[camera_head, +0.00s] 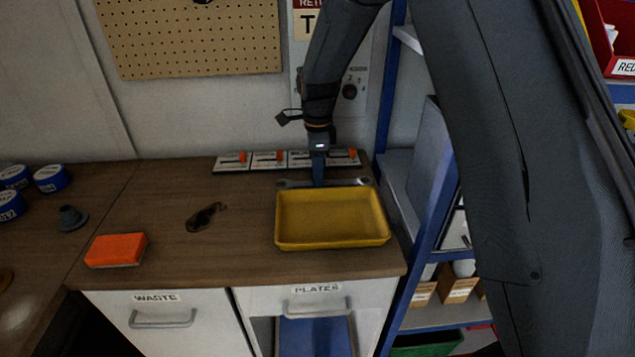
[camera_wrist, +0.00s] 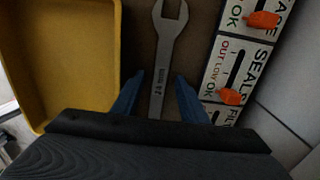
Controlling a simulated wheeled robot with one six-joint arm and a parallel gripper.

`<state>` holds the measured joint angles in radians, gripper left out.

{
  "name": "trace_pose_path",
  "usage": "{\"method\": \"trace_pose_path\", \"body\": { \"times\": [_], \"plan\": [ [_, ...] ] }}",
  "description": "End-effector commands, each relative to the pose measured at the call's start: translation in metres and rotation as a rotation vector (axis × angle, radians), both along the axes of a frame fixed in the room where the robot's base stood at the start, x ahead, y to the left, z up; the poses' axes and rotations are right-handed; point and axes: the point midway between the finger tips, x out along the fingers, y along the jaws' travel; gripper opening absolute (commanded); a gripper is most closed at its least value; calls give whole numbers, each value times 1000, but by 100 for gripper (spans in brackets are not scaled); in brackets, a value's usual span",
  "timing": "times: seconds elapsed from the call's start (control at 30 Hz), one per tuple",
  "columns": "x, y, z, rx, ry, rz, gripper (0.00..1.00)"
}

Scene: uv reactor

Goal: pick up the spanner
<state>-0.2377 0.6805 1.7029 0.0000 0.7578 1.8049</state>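The grey metal spanner (camera_head: 352,182) lies flat on the wooden bench behind the yellow tray. In the wrist view its shaft and open jaw (camera_wrist: 167,45) show clearly, and its near end is hidden behind my gripper. My gripper (camera_head: 318,180) points down at the spanner. In the wrist view my gripper (camera_wrist: 158,92) is open, with one blue finger on each side of the spanner's shaft. The fingers do not appear to touch the shaft. I cannot tell the exact height of the fingertips above the bench.
The yellow tray (camera_head: 332,245) stands just in front of the spanner. A panel of switches with orange levers (camera_head: 290,158) runs along the wall behind it. An orange sponge-like block (camera_head: 116,250) and a dark object (camera_head: 205,217) lie to the left. A blue-framed shelf (camera_head: 437,205) stands at right.

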Motion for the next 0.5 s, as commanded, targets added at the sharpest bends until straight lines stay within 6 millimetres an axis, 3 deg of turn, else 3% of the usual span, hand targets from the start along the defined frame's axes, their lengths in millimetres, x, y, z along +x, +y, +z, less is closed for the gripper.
{"method": "trace_pose_path", "body": {
  "times": [0.13,0.33,0.5],
  "plan": [
    [0,0,0,0,0,0,36],
    [0,0,0,0,0,0,2],
    [0,0,1,0,0,0,0]
  ]
}}
